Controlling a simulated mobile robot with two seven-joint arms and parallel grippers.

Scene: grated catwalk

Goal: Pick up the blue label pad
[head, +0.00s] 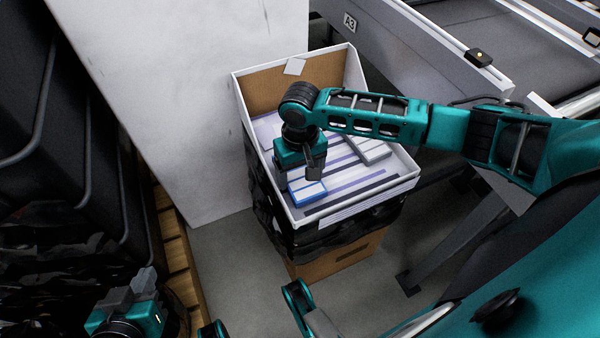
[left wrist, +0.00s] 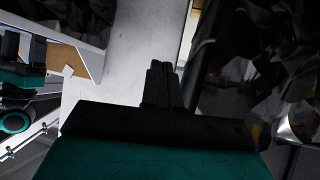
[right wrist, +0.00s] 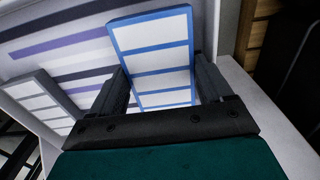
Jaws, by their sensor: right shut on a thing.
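The blue label pad (head: 308,193), white-faced with blue edges and stripes, is at the front left of the white-walled tray (head: 402,187). My right gripper (head: 306,174) reaches down over it. In the right wrist view, the blue label pad (right wrist: 154,45) sits between the two fingers of my right gripper (right wrist: 164,88), which is shut on it. Whether the pad still touches the tray floor I cannot tell. My left gripper (head: 143,283) is away at the lower left. In the left wrist view its fingers (left wrist: 161,80) are together and empty.
A grey label pad (head: 371,149) lies in the tray; it also shows in the right wrist view (right wrist: 42,103). The tray stands on dark wrapped boxes (head: 345,228). A pale panel (head: 185,95) stands to its left, and a conveyor marked A3 (head: 420,50) behind right.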

